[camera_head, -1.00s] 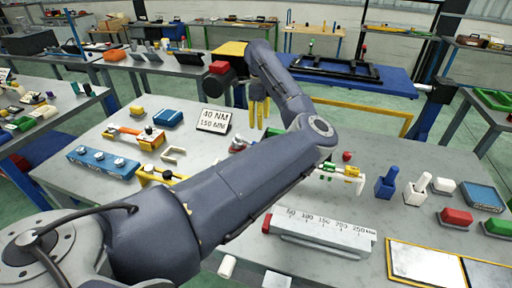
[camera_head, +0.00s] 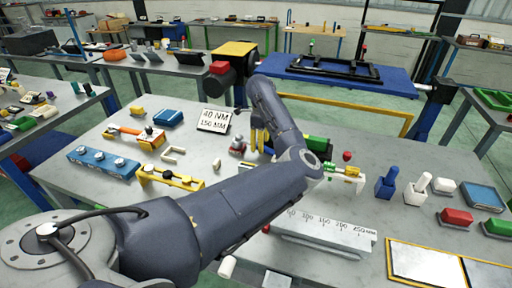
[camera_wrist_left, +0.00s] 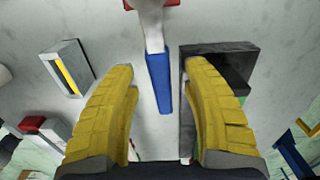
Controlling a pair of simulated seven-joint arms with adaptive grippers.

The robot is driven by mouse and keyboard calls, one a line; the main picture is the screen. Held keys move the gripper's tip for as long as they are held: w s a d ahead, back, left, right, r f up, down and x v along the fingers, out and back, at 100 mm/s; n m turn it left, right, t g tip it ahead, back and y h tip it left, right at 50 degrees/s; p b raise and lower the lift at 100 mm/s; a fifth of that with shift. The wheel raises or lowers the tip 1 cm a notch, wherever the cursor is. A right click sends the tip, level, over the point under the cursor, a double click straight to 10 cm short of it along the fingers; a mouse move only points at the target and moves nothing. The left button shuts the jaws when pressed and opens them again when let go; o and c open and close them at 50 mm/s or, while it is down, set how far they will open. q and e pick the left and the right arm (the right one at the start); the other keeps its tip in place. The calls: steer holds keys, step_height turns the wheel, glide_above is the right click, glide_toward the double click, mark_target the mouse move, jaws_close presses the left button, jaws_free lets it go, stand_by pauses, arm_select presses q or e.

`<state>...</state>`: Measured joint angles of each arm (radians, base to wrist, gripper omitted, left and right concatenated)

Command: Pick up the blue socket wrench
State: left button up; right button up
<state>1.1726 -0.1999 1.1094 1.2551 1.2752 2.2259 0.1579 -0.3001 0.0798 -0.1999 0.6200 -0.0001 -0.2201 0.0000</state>
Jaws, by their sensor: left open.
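A tool with a blue handle (camera_wrist_left: 158,82) and a pale grey shaft, which looks like the blue socket wrench, lies below my left gripper in the left wrist view. Its handle shows between the two yellow fingers of the gripper (camera_wrist_left: 157,66), which are apart and not closed on it. In the head view, the yellow fingers of my left gripper (camera_head: 259,141) show low over the table behind my forearm. My right gripper is not in view.
A dark block (camera_wrist_left: 222,60) lies close to the right finger. A pale holder with a yellow inside (camera_wrist_left: 67,68) is to the left. In the head view are a sign reading 40 NM (camera_head: 214,120), a blue block (camera_head: 103,162), a scale bar (camera_head: 320,233) and a blue upright piece (camera_head: 386,184).

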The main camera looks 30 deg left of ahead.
arm_select(q)
steer(key=shift+f, duration=0.8)
jaws_close()
